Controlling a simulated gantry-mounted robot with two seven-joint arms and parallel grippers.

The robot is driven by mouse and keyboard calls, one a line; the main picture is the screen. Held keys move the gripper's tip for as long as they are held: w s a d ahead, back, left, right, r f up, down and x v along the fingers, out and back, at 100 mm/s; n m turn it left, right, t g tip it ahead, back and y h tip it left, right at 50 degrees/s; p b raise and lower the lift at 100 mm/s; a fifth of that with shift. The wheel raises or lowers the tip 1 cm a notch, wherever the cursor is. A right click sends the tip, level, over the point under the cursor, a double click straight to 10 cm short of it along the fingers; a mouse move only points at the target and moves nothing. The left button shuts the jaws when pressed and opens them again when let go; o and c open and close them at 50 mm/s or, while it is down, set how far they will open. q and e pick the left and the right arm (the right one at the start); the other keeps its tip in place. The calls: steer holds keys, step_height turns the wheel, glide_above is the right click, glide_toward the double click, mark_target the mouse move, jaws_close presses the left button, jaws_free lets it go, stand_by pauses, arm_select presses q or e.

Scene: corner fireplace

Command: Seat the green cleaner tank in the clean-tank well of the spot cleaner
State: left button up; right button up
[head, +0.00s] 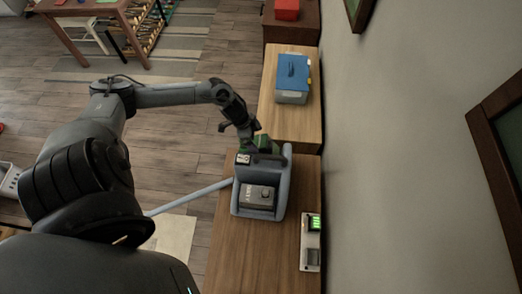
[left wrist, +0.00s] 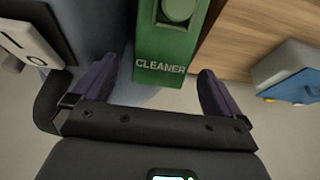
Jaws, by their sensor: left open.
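The green cleaner tank (head: 263,142) stands upright at the far end of the grey-blue spot cleaner (head: 283,192), partly hidden by my left gripper. I cannot tell how deep it sits in the clean-tank well, which is hidden. In the left wrist view the tank (left wrist: 160,52) shows its "CLEANER" lettering and a round green cap. My left gripper (head: 246,140) is open, with one finger on each side of the tank and visible gaps between. The spot cleaner's light switch panel (left wrist: 25,38) shows at the upper left of the wrist view. My right gripper is not in view.
The spot cleaner stands on a wooden bench (head: 235,255) along the wall. A blue-lidded box (head: 292,80) sits on the farther wooden surface. A device with a green display (head: 311,240) lies near the wall. A pale blue hose or tube (head: 190,195) runs left from the cleaner.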

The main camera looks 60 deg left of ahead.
mark_target(260, 141)
arm_select(q)
steer(key=shift+p+x, duration=0.3)
steer(key=shift+x, duration=3)
steer(key=shift+w, duration=0.2)
steer(key=shift+r, duration=0.15)
jaws_close()
